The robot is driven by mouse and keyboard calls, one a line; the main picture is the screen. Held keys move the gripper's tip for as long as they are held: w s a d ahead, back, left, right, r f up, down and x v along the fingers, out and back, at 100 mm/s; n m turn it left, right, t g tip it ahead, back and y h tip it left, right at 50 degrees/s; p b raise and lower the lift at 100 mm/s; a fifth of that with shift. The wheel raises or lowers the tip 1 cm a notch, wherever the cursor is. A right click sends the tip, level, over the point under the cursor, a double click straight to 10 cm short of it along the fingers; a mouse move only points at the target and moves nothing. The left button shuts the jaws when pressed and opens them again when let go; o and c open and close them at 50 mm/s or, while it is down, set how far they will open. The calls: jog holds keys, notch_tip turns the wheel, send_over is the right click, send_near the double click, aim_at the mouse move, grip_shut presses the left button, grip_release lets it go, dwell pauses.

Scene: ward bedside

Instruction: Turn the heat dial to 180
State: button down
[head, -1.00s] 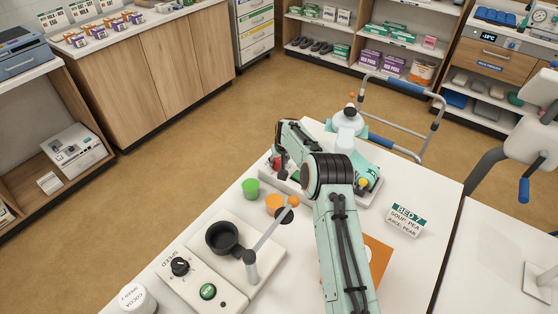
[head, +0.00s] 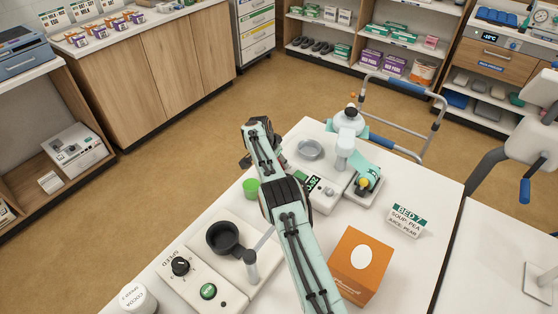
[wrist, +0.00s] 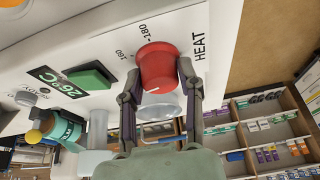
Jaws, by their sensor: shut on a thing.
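The red heat dial (wrist: 157,66) is on the white front panel of the hotplate unit (wrist: 105,65), beside the word HEAT and the printed marks 160 and 180. My gripper (wrist: 160,88) has one finger on each side of the dial and is shut on it. A small white mark shows on the dial's lower edge; which number it meets I cannot tell. A green button (wrist: 90,76) and a display reading 26°C (wrist: 62,82) sit beside the dial. In the head view my arm hides the dial, and the unit's grey plate (head: 310,149) shows behind.
On the table, a mixer base with a black cup (head: 222,237) and speed knob (head: 180,266) stands front left. A green cup (head: 251,187) is close to my arm.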

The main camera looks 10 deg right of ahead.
jog(key=shift+m, duration=0.6)
jog(key=shift+m+g, duration=0.3)
jog(key=shift+g, duration=0.1)
jog(key=c, duration=0.7)
grip_release()
jog(key=shift+r, duration=0.1)
jog(key=shift+a+r, duration=0.15)
jog(key=shift+r, duration=0.2)
jog(key=v, duration=1.1)
jog(key=shift+s+a, duration=0.15)
